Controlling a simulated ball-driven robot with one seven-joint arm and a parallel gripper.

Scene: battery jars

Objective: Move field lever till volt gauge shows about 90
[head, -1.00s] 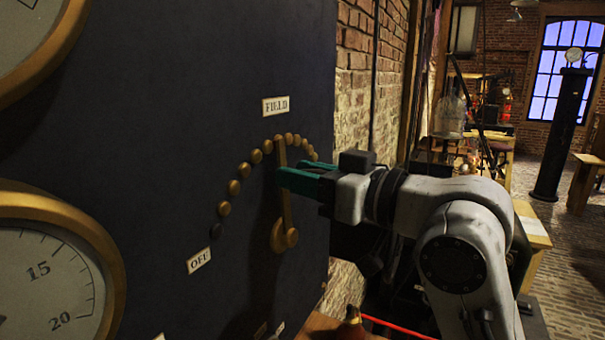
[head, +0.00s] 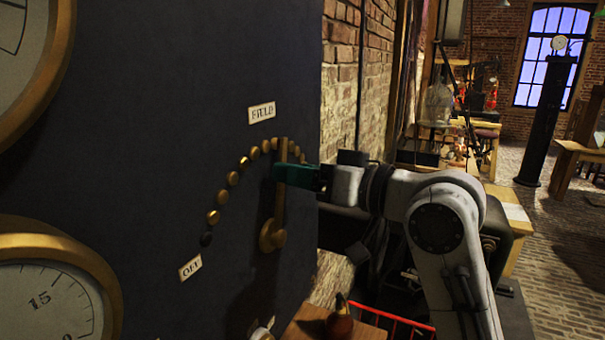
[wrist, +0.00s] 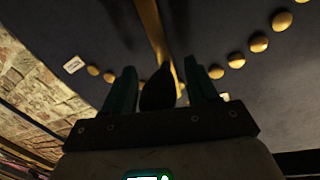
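The brass field lever (head: 279,212) stands nearly upright on the dark panel, its tip among the arc of brass studs under the FIELD label (head: 262,112). My gripper (head: 288,174) is at the lever's upper part. In the wrist view, the teal fingers of my gripper (wrist: 160,68) are apart, on either side of a dark shape. The brass lever (wrist: 155,30) runs past between the fingertips; I cannot tell whether either finger touches it. Two gauges show only in part: an upper one (head: 48,75) and a lower one (head: 104,285) marked 15. No needle shows, so no voltage reading is visible.
The OFF label (head: 190,267) is at the arc's lower left end. A small wooden table (head: 305,322) with a rounded object (head: 340,318) stands below my arm. A brick wall (head: 342,90) is beyond the panel, and open floor lies at right.

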